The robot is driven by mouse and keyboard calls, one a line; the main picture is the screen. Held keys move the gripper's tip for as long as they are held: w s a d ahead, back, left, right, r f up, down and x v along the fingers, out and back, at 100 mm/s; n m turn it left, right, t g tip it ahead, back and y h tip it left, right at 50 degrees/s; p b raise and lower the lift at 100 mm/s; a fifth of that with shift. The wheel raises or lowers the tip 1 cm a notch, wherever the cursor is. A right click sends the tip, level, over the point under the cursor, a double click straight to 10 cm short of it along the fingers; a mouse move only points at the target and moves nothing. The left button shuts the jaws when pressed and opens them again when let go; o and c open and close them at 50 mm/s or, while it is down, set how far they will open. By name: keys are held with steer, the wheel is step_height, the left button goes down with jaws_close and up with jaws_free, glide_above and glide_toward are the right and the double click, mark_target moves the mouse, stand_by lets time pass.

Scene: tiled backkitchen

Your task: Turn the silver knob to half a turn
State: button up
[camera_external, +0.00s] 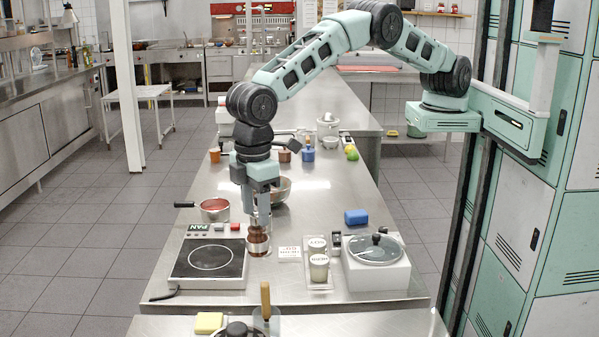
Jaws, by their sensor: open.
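My gripper (258,225) points straight down over the steel counter (330,190), to the right of the hot plate. Its fingers are open and reach down around or just above the top of a small brown and silver upright object (259,245). I cannot tell whether they touch it. No silver knob shows clearly; the fingers hide the top of this object, and a knob there cannot be made out.
The black hot plate (209,262) stands left of my gripper, with a red pan (215,209) behind it. Right are lidded white cups (319,267), a white appliance with a round glass lid (376,250) and a blue block (356,217). A metal bowl (281,190) stands close behind.

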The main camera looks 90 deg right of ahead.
steer(key=shift+f, duration=0.4)
jaws_close()
